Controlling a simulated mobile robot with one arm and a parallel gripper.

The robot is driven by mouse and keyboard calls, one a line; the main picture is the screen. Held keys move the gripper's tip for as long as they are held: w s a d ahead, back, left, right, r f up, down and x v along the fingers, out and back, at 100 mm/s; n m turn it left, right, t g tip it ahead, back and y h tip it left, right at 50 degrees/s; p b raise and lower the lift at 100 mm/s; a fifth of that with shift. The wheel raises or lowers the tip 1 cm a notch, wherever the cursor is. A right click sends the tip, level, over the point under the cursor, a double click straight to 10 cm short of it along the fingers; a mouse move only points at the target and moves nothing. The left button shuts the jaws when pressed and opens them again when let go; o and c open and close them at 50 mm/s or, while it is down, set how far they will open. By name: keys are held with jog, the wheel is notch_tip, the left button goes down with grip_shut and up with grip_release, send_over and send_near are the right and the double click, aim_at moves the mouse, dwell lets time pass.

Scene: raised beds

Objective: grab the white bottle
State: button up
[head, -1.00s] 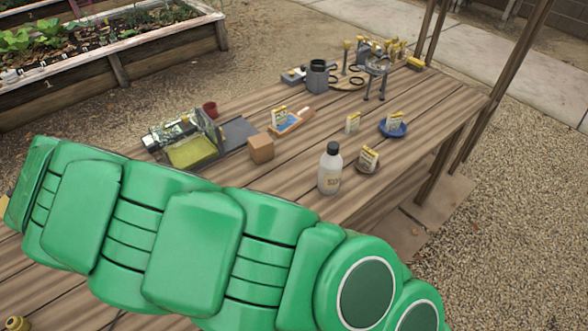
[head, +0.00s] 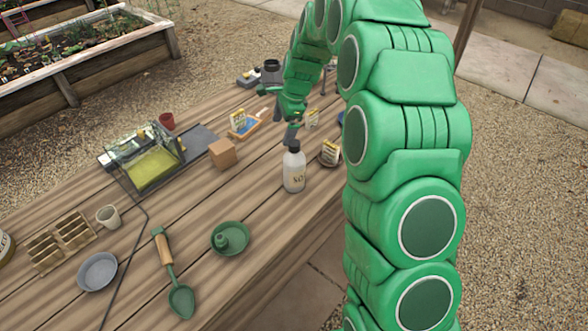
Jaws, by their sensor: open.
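The white bottle (head: 294,172) with a black cap stands upright on the wooden table (head: 200,208), near its right edge. My green arm rises along the right of the head view and bends over the table. My gripper (head: 291,134) points down just behind the bottle's cap in the picture, with nothing seen in it. The gap between its fingers is small and partly hidden, and I cannot tell whether it touches the cap.
A small dish with a yellow-white packet (head: 330,152) stands close right of the bottle. A cardboard box (head: 222,153) is to its left. A green saucer (head: 231,239), a trowel (head: 176,285) and a grey bowl (head: 97,272) lie nearer. Bare planks lie left of the bottle.

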jog(key=w+d+m+y, duration=0.1)
jog(key=d+y, duration=0.1)
jog(key=d, duration=0.6)
jog(key=m+y, duration=0.2)
jog(key=y, duration=0.7)
send_near(288, 163)
notch_tip(288, 163, down, 4)
jog(key=w+a, duration=0.2)
jog(key=shift+r+x, duration=0.2)
jog(key=shift+x, duration=1.4)
jog(key=shift+r+x, duration=0.2)
jog(key=shift+x, duration=1.4)
jog(key=shift+w+a+f+h, duration=0.15)
jog(key=shift+a+f+h, duration=0.15)
jog(key=shift+a, duration=0.3)
jog(key=c, duration=1.4)
